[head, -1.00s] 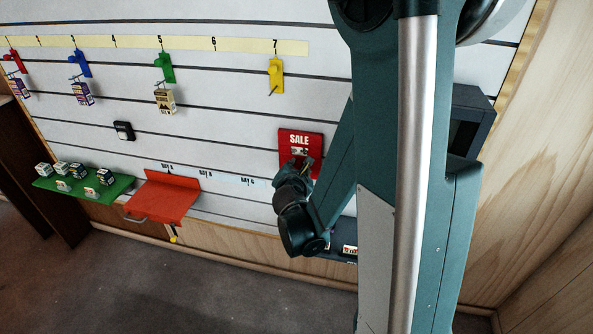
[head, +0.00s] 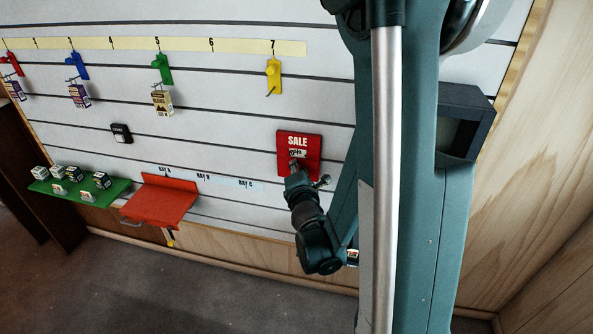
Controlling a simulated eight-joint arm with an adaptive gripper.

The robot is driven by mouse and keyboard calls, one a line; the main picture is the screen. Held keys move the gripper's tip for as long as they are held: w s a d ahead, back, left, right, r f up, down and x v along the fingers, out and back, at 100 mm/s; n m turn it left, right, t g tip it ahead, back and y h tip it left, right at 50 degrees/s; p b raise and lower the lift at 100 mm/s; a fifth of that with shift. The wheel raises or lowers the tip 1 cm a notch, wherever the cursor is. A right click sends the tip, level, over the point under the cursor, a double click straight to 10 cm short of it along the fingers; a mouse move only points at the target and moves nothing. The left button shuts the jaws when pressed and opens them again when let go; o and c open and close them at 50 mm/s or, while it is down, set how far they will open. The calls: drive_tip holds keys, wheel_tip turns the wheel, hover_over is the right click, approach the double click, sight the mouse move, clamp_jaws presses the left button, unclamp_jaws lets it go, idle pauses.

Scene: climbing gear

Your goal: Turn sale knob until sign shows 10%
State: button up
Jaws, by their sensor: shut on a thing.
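The red SALE sign (head: 314,146) hangs on the slatted wall right of centre. Its small white window (head: 297,153) shows a value too small and partly covered to read surely. My gripper (head: 295,168) is at the lower part of the sign, shut on the sale knob, which the gripper hides. The gripper comes from below and its wrist is tilted.
A yellow hook (head: 274,72) and a numbered strip (head: 190,46) are above. A red shelf (head: 160,203) and a green shelf (head: 105,191) with small boxes stand to the left. A dark box (head: 465,122) is at the right, partly behind my arm.

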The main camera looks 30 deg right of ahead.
drive_tip(key=o, duration=0.9)
drive_tip(key=shift+s, duration=0.15)
drive_tip(key=shift+v, duration=5.85)
drive_tip(key=shift+a, duration=0.1)
